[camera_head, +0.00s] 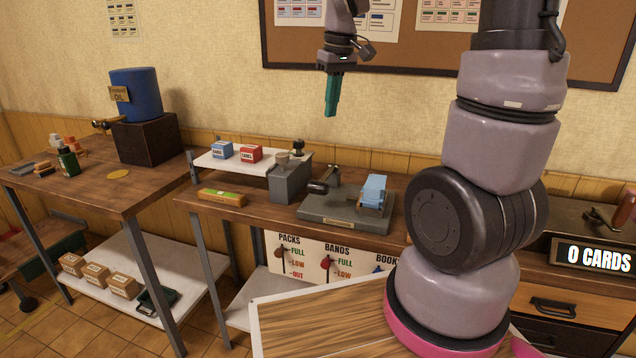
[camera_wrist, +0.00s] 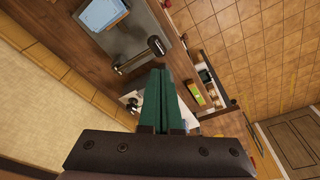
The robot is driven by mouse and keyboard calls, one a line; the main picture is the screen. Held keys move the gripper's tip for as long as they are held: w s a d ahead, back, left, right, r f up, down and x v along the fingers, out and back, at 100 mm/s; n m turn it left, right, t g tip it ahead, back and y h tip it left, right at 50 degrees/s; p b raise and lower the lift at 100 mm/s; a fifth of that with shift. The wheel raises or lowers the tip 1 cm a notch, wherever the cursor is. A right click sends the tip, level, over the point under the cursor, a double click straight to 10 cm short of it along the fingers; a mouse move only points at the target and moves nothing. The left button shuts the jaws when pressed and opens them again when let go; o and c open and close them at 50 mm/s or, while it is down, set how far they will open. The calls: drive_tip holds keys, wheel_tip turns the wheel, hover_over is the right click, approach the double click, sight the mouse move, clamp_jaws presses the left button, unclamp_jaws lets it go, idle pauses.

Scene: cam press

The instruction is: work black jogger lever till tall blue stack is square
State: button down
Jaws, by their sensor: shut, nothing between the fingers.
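The tall blue stack (camera_head: 374,192) stands on the grey jogger plate (camera_head: 318,212) on the middle bench; I cannot tell how square its edges are. The black jogger lever (camera_head: 323,186) rises at the plate's left side, with a thick dark handle. In the wrist view the lever (camera_wrist: 156,46) shows just beyond the fingertips, and the blue stack (camera_wrist: 102,13) is at the top left, partly cut off. My gripper (camera_head: 331,112) has green fingers, shut and empty, pointing down. It hangs in the air well above the lever and touches nothing; it also fills the wrist view's middle (camera_wrist: 167,72).
A grey block device (camera_head: 289,182) stands left of the plate, before a white shelf (camera_head: 214,168) with blue (camera_head: 222,150) and red boxes (camera_head: 251,153). A green-orange box (camera_head: 222,197) lies on the bench's left. A "0 CARDS" sign (camera_head: 597,256) is at right. Air around my gripper is clear.

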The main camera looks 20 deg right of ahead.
sight(319, 182)
drive_tip(key=w+a+f+n+g, duration=0.1)
drive_tip(key=w+f+n, duration=0.1)
drive_tip(key=f, duration=0.4)
drive_tip(key=w+a+f+n+g+h, duration=0.1)
drive_tip(key=w+f+n, duration=0.1)
drive_tip(key=w+f, duration=0.3)
drive_tip(key=shift+f+n+g, duration=0.3)
drive_tip(key=shift+f+n, duration=0.1)
drive_tip(key=shift+f, duration=0.25)
drive_tip(key=shift+s, duration=0.1)
drive_tip(key=shift+s+d+f, duration=0.15)
drive_tip(key=shift+f, duration=1.6)
drive_tip(key=shift+s+d+f, duration=0.1)
drive_tip(key=shift+f, duration=1.65)
